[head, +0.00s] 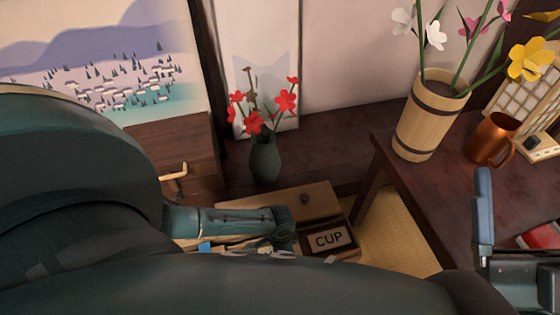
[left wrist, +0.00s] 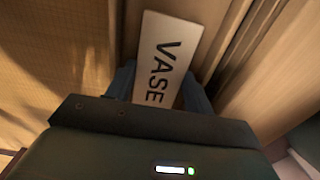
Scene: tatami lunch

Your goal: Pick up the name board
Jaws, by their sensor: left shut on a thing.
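A white name board (left wrist: 172,45) with the dark word VASE is in the left wrist view. My left gripper (left wrist: 158,88) is shut on it, with a blue finger at each side of the board. In the head view my left arm hides most of this gripper, and I cannot make out the VASE board there. Another name board (head: 329,239), reading CUP, lies in a dark wooden box to the right of my left wrist. My right gripper (head: 520,235) is at the lower right; one blue finger shows with clear space beside it, and the other is out of frame.
A dark vase (head: 265,160) with red flowers stands behind my left wrist. The low table (head: 445,195) at right bears a wooden bucket (head: 430,115) of flowers and a copper mug (head: 489,138). A red thing (head: 540,237) lies near my right gripper. Tatami (head: 390,230) shows below.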

